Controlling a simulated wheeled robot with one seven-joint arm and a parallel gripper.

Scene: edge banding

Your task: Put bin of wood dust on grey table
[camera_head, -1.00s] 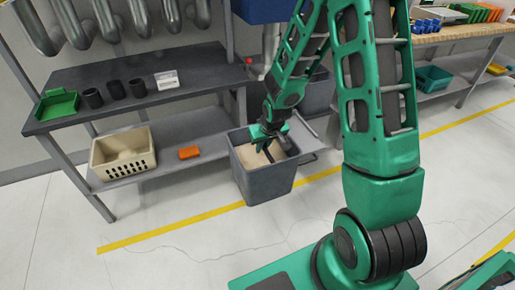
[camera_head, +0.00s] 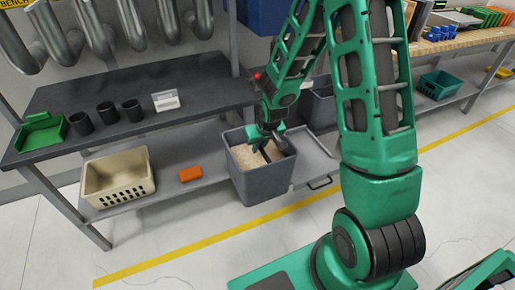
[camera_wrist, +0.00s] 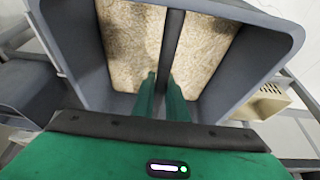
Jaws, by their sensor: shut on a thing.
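The grey bin of wood dust (camera_head: 262,182) hangs from my gripper (camera_head: 268,146) in front of the table, to the right of its lower shelf. Pale wood dust (camera_wrist: 210,45) fills it in the wrist view. A dark bar (camera_wrist: 172,45) crosses the bin's middle, and my two green fingers (camera_wrist: 162,95) are shut on it. The grey table (camera_head: 150,90) has a dark grey top and stands behind and to the left of the bin. The bin is lower than the tabletop and appears apart from it.
On the tabletop are a green tray (camera_head: 40,132), several dark cups (camera_head: 107,111) and a white card holder (camera_head: 166,101). Its right part is bare. The lower shelf holds a cream basket (camera_head: 118,178) and an orange block (camera_head: 190,174). Another grey bin (camera_head: 322,105) stands behind my arm.

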